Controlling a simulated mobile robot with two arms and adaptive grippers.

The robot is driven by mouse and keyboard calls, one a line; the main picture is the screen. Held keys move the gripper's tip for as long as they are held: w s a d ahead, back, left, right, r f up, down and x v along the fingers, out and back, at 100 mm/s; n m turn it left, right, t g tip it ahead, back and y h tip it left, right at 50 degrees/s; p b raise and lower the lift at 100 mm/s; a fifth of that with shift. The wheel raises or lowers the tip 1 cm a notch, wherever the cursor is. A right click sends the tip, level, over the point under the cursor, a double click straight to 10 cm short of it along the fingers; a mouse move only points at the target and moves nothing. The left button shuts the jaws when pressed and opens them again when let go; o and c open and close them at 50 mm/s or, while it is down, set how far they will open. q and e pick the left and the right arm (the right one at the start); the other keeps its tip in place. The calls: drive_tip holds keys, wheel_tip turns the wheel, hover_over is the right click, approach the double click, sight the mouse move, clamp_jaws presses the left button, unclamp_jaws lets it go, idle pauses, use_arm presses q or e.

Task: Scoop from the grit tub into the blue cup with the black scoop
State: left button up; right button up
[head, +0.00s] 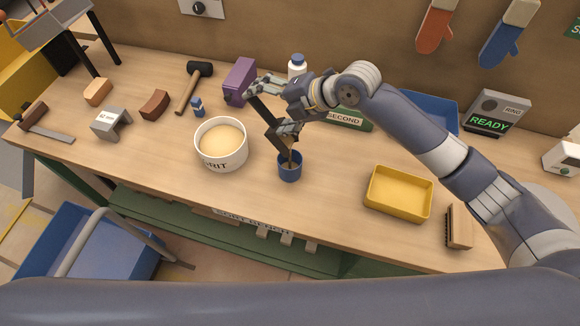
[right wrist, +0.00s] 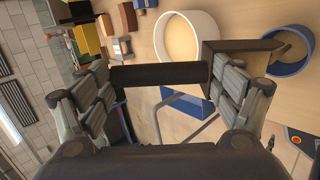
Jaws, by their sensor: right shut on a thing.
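My right gripper (head: 277,108) is shut on the handle of the black scoop (head: 262,115). The scoop is steeply tilted, with its head low over the blue cup (head: 290,172). A brownish streak shows between the scoop head and the cup's mouth. In the right wrist view, the scoop handle (right wrist: 160,75) lies across the fingers, and brownish grit shows inside the blue cup (right wrist: 272,66). The white grit tub (head: 222,158) stands left of the cup, with pale grit in it. My left gripper is out of view.
A yellow tray (head: 398,207) and a brush (head: 459,228) are to the right. A purple box (head: 239,80), a white bottle (head: 297,66) and a green "SECOND" sign (head: 345,119) stand behind. A mallet (head: 193,85) lies back left. Bench is clear between cup and yellow tray.

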drive_tip(key=shift+s+d+t+y+b, duration=0.35)
drive_tip(key=shift+d+y+b, duration=0.3)
drive_tip(key=shift+b, duration=0.7)
drive_tip(key=shift+d+r, duration=0.1)
drive_tip(key=shift+d, duration=0.05)
drive_tip(key=shift+s+r, duration=0.1)
drive_tip(key=shift+r, duration=0.15)
drive_tip(key=shift+d+f+y+b, duration=0.2)
drive_tip(key=shift+d+y+b, duration=0.05)
drive_tip(key=shift+b, duration=0.65)
drive_tip(key=d+y+b, duration=0.1)
drive_tip(key=b, duration=0.2)
drive_tip(key=shift+s+d+t, duration=0.1)
drive_tip(key=shift+s+t, duration=0.25)
drive_tip(key=shift+s, duration=0.05)
drive_tip(key=shift+s+d+r+b, duration=0.1)
drive_tip(key=shift+d+r+b, duration=0.1)
drive_tip(key=shift+b, duration=0.4)
drive_tip(key=shift+r, duration=0.15)
